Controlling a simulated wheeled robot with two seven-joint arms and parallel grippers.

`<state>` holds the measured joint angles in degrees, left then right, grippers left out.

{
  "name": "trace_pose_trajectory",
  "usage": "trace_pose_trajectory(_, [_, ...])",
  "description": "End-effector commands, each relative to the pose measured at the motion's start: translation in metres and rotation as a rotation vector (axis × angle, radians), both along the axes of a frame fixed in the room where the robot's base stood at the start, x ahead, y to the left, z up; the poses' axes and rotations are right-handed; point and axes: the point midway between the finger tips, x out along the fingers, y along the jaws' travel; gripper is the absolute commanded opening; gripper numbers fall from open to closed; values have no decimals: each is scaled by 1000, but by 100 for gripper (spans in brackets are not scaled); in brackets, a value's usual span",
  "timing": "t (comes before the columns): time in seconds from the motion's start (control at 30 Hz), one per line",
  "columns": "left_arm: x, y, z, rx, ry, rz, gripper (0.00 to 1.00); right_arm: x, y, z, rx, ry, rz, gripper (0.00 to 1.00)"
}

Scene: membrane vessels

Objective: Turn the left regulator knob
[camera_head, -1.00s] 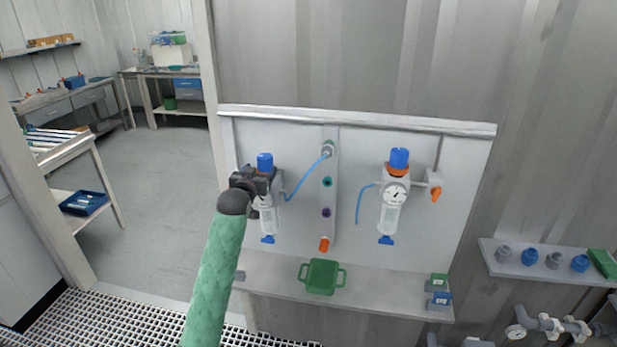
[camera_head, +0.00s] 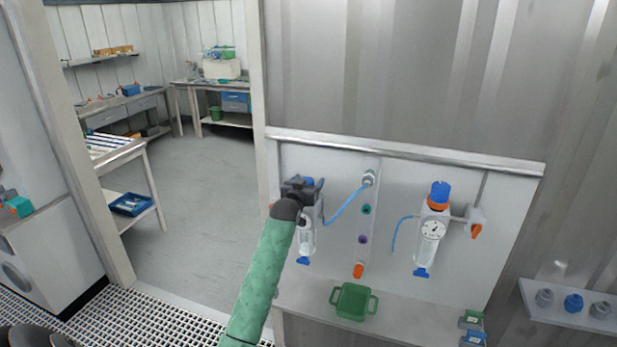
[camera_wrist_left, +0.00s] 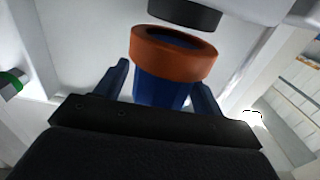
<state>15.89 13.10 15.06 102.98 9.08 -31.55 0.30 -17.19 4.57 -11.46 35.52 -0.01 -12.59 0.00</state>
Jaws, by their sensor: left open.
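The left regulator (camera_head: 306,240) hangs on the white panel, its upper part mostly hidden behind my left gripper (camera_head: 302,184). A bit of its blue knob (camera_head: 309,182) shows by the jaws. In the left wrist view the blue knob (camera_wrist_left: 160,90) stands between the two fingers of my open left gripper (camera_wrist_left: 160,92), with an orange ring (camera_wrist_left: 175,55) just beyond it. I cannot tell whether the fingers touch the knob. The right regulator, with a blue knob (camera_head: 440,192), an orange ring and a gauge (camera_head: 433,229), is to the right. My right gripper is not in view.
A blue hose (camera_head: 345,206) runs from the left regulator to a manifold strip (camera_head: 364,225). A green tray (camera_head: 353,302) sits on the ledge below. A shelf with caps (camera_head: 573,303) is at the right edge. Open floor (camera_head: 205,200) lies to the left.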

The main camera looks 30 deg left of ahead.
Motion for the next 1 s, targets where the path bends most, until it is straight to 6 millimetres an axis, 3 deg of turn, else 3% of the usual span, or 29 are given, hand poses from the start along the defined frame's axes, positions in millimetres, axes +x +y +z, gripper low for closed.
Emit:
trace_pose_trajectory(0.4, [7, 2, 0, 0, 0, 0, 69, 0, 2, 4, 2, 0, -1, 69])
trace_pose_trajectory(0.63, [7, 2, 0, 0, 0, 0, 24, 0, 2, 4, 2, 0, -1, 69])
trace_pose_trajectory(1.0, [7, 2, -1, 5, -3, -48, 24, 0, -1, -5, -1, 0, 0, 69])
